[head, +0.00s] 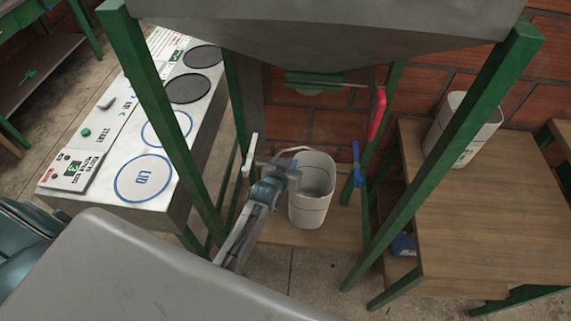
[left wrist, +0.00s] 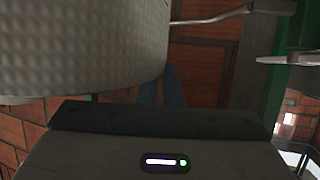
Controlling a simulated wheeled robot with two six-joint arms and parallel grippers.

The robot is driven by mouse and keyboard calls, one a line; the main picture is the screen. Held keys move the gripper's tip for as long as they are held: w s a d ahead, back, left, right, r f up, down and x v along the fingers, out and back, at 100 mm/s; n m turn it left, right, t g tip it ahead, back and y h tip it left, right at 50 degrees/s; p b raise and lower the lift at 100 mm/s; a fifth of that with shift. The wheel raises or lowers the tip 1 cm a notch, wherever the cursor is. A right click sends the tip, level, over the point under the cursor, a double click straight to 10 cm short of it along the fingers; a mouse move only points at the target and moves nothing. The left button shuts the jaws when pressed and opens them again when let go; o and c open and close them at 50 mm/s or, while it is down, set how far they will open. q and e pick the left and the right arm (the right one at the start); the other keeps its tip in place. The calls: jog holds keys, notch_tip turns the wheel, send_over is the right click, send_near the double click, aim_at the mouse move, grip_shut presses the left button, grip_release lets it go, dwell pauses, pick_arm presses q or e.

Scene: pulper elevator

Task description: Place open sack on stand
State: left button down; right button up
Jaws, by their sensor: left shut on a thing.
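The open sack (head: 312,205) is pale grey with its mouth facing up. It is between the green legs of the hopper frame, over the wooden board of the stand (head: 275,233). I cannot tell whether its bottom touches the board. My left gripper (head: 292,174) is shut on the sack at the left side of its rim. In the left wrist view the sack's woven wall (left wrist: 80,45) fills the upper left, and the dark fingers (left wrist: 162,88) are partly hidden. My right gripper is not in view.
A white lever (head: 250,156) and a blue lever (head: 356,165) flank the sack. A red handle (head: 378,115) hangs at the hopper (head: 330,35). Another pale sack (head: 465,130) stands on the wooden table (head: 490,210) at right. A control panel (head: 125,140) is at left.

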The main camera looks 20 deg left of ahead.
pick_arm(q)
jog(key=w+a+f+b, duration=0.4)
jog(key=w+a+b, duration=0.1)
jog(key=b, duration=0.2)
jog(key=shift+w, duration=0.35)
jog(key=c, duration=1.6)
grip_release()
jog(key=shift+f, duration=0.15)
jog(key=shift+s, duration=0.1)
jog(key=b+v, duration=0.1)
jog(key=v, duration=1.1)
